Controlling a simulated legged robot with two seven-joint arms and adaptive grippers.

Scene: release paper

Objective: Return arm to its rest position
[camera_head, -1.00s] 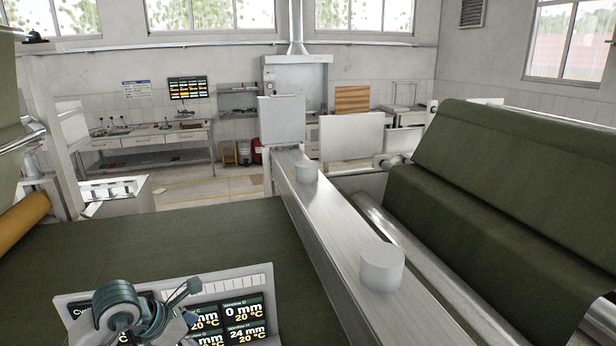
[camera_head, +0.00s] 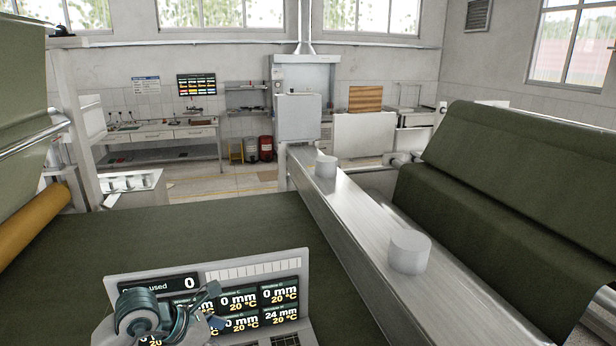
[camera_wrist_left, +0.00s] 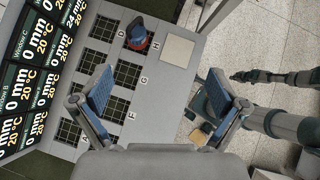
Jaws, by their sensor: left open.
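My left gripper (camera_head: 214,304) is low in the head view, in front of the console, seen small beside my grey and teal wrist. In the left wrist view the left gripper (camera_wrist_left: 158,74) has its two blue-padded fingers spread wide with nothing between them. Under it is the console's grey panel (camera_wrist_left: 150,100), with dark square grilles marked by letters and a red and blue knob (camera_wrist_left: 137,36). The fingers appear above the panel; I cannot tell the exact gap. My right gripper is not seen in either view.
The console screen (camera_head: 240,300) shows millimetre and temperature readings. Behind it spreads dark green material (camera_head: 190,235). A long metal beam (camera_head: 350,205) with white cylinders (camera_head: 410,251) runs to its right. A green roll (camera_head: 500,150) stands at right, a yellow roller (camera_head: 30,220) at left.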

